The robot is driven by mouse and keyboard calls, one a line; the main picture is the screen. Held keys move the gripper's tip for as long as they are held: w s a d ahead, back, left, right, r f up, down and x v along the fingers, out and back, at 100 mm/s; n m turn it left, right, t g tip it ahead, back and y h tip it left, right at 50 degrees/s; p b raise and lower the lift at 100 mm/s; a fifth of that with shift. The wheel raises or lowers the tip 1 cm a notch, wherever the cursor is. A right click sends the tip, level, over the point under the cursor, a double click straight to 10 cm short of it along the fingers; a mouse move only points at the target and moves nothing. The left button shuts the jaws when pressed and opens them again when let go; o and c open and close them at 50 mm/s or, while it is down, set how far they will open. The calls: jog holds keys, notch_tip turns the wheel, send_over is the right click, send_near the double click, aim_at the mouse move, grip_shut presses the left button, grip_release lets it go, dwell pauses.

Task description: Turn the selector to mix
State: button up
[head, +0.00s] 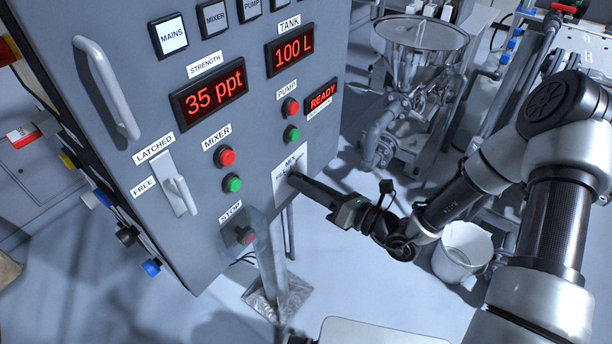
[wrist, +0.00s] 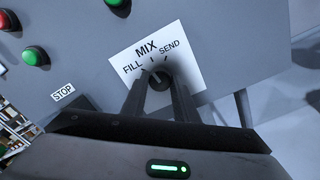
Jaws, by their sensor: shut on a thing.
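The selector (wrist: 159,79) is a dark knob on a white plate marked FILL, MIX and SEND (wrist: 190,52). The plate also shows on the grey panel in the head view (head: 283,183), partly hidden by my gripper. My gripper (head: 293,178) reaches the plate from the right in the head view. In the wrist view my gripper (wrist: 159,88) has its two fingers on either side of the knob, shut on it. The fingers hide much of the knob, and I cannot tell exactly which mark it points to.
Red and green MIXER buttons (head: 228,170) and PUMP buttons (head: 291,120) sit near the selector. A STOP button (head: 245,235) is below left. The displays read 35 ppt (head: 209,98), 100 L (head: 289,49) and READY (head: 322,97). A steel hopper (head: 420,45) and a white bucket (head: 462,250) stand right.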

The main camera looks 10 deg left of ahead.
jog(key=shift+m+p, duration=0.55)
jog(key=shift+m, duration=0.25)
jog(key=o, duration=1.1)
jog(key=shift+c, duration=0.2)
jog(key=v, duration=1.7)
jog(key=shift+d, duration=0.2)
jog(key=shift+s, duration=0.15)
